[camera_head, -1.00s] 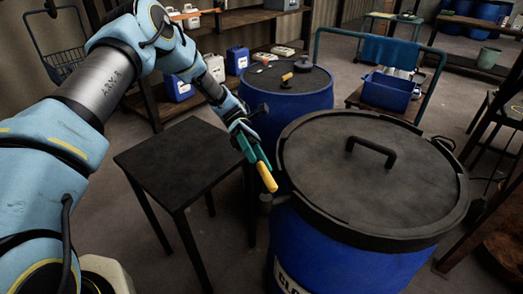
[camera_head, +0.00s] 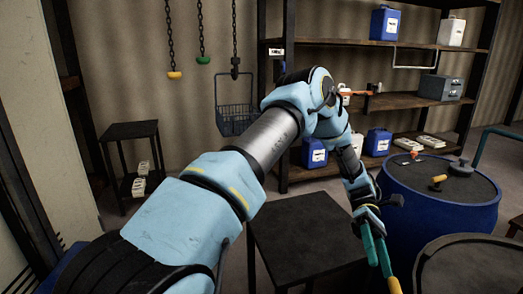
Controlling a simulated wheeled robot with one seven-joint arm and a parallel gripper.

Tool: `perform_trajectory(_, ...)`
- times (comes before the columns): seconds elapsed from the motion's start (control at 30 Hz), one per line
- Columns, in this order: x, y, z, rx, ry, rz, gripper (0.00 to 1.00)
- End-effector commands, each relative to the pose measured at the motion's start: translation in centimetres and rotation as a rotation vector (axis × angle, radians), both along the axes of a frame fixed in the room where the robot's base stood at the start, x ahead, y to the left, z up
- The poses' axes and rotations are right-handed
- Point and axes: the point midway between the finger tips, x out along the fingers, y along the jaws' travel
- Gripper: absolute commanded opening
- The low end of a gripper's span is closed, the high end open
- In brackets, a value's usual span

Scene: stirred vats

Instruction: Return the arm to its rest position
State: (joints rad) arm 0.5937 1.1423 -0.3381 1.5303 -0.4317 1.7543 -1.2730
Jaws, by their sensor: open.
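My arm reaches from the lower left across the middle of the view, bent at a raised elbow, with its forearm hanging down to the right. My gripper (camera_head: 378,252) is at the lower right, pointing down, with two teal fingers apart and a yellow tip at the bottom edge. I see nothing held between the fingers. It is beside the right edge of a dark square table (camera_head: 300,235) and in front of a blue vat (camera_head: 440,215). The fingertips are partly cut off by the frame.
A second vat's dark lid (camera_head: 475,268) is at the lower right, close to my gripper. Shelves (camera_head: 420,100) with blue and white jugs stand behind. A wire basket (camera_head: 236,118) and hanging chains (camera_head: 202,30) are at the back wall. A small side table (camera_head: 130,130) stands left.

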Motion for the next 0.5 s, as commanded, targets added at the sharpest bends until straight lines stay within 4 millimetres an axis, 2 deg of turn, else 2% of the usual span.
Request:
perform_trajectory(0.03, 1.1, 1.2, 0.6, -0.050, -0.069, 0.021, 0.57)
perform_trajectory(0.27, 6.1, 8.9, 1.4, -0.342, -0.449, 0.041, 0.57)
perform_trajectory(0.5, 10.5, 18.9, 3.1, -0.586, -0.850, -0.088, 0.57)
